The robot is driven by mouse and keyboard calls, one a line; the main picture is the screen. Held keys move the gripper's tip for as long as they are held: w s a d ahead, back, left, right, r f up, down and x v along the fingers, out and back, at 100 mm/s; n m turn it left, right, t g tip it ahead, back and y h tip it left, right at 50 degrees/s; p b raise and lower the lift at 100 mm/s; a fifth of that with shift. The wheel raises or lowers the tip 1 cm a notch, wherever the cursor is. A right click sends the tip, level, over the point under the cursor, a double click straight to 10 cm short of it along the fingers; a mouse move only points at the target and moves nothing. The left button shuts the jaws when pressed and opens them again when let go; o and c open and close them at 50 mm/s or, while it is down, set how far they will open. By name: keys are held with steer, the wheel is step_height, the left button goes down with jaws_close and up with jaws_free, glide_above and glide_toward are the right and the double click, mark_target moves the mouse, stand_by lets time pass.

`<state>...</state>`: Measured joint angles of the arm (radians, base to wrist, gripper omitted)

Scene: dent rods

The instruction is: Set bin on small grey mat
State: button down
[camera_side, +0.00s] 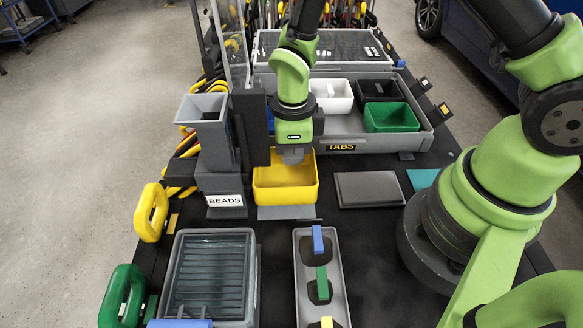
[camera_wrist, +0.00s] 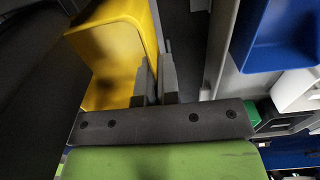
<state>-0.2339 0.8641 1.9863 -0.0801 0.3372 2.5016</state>
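The yellow bin (camera_side: 285,184) is upright over the small grey mat (camera_side: 287,212) in the side view. A front strip of the mat shows below the bin; I cannot tell whether the bin's base touches it. My gripper (camera_side: 293,158) points down at the bin's back wall. In the wrist view the yellow bin (camera_wrist: 112,60) lies at the left, and my gripper's fingers (camera_wrist: 157,78) stand close together on either side of its wall. The gripper looks shut on that wall. The fingertips are partly hidden in the side view.
Behind is a grey tray (camera_side: 345,125) with white (camera_side: 332,96), black (camera_side: 378,90) and green (camera_side: 391,117) bins. A grey hopper marked BEADS (camera_side: 207,120) stands left. A dark grey pad (camera_side: 369,189) lies right. A rod holder (camera_side: 338,268) and ribbed box (camera_side: 210,275) are in front.

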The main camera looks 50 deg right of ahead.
steer(key=shift+f, duration=1.7)
steer(key=shift+f, duration=0.1)
steer(key=c, duration=1.4)
jaws_free()
steer(key=shift+o, duration=0.2)
steer(key=shift+r, duration=3.85)
